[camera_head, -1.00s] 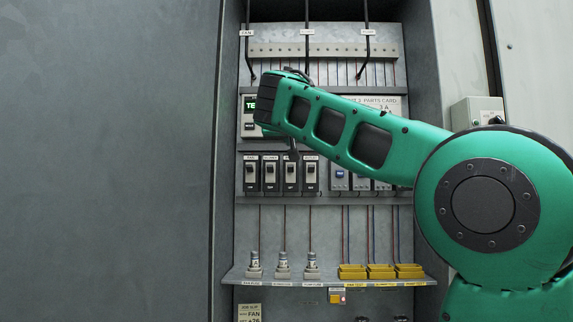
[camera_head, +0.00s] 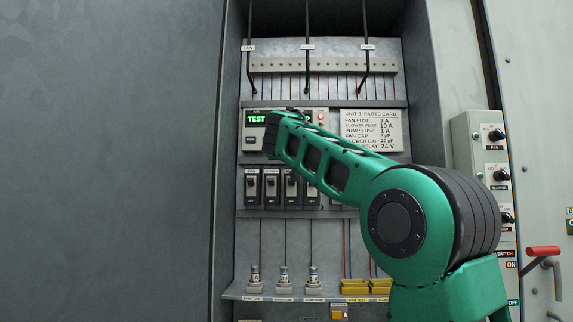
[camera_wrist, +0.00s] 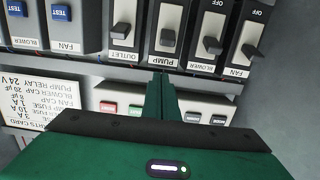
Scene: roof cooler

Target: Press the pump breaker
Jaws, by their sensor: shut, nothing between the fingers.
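The pump breaker (camera_wrist: 169,38) is a black switch with a dark lever and a PUMP label, second from left in the wrist view's row. In the head view it is the third breaker (camera_head: 291,186) from the left, partly beside my arm. My gripper (camera_wrist: 160,82) is shut and empty, its green fingers pointing at the row. In the wrist view its tips appear just below the PUMP label; I cannot tell whether they touch anything. The fingers are hidden by my arm in the head view.
The outlet breaker (camera_wrist: 121,32) and blower breaker (camera_wrist: 211,44) flank the pump breaker closely; the fan breaker (camera_wrist: 249,46) is at the far right. Cabinet walls bound the sides.

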